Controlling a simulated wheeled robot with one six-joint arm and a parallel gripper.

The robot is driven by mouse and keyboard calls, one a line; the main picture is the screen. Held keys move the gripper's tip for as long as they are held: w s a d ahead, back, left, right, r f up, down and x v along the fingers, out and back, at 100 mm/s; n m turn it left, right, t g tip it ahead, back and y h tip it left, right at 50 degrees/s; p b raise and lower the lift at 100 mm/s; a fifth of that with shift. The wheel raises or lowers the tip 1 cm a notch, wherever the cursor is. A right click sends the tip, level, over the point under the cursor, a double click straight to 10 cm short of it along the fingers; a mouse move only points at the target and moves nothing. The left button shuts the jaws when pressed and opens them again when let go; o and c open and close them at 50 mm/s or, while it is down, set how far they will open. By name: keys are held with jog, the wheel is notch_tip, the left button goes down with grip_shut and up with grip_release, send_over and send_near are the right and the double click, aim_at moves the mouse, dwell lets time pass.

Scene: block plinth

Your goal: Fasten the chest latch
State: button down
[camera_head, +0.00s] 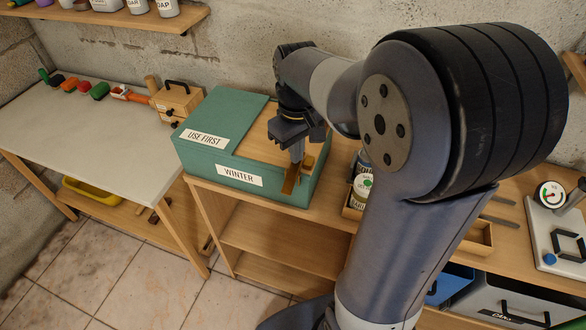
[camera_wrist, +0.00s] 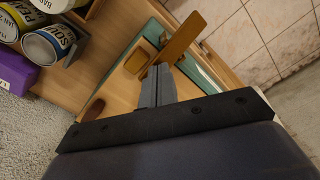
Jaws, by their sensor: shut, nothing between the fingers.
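The chest (camera_head: 215,137) is a green box with white labels "USE FIRST" and "WINTER" and a pale wooden panel on its top. It also shows in the wrist view (camera_wrist: 196,68). A brown latch bar (camera_head: 290,180) sits at the chest's front edge near the right corner. In the wrist view the bar (camera_wrist: 183,36) lies slanted just beyond my fingertips. My gripper (camera_head: 297,156) points down over this corner, shut and empty. Its fingers (camera_wrist: 157,72) are close to the bar; whether they touch it I cannot tell. My gripper hides part of the chest top.
The chest stands on a wooden shelf unit (camera_head: 265,237). Cans (camera_head: 362,185) stand to its right, also in the wrist view (camera_wrist: 48,45). A small wooden box (camera_head: 178,100) and a grey-topped table (camera_head: 90,125) are on the left. Tiled floor lies in front.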

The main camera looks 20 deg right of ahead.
jog(key=shift+f, duration=0.35)
jog(key=shift+r, duration=0.1)
notch_tip(320, 180, up, 7)
jog(key=p, duration=0.6)
dwell(0.5)
notch_tip(320, 180, down, 7)
jog(key=b, duration=0.6)
dwell(0.4)
notch_tip(320, 180, up, 8)
jog(key=p, duration=0.5)
jog(key=shift+p, duration=0.3)
dwell(1.0)
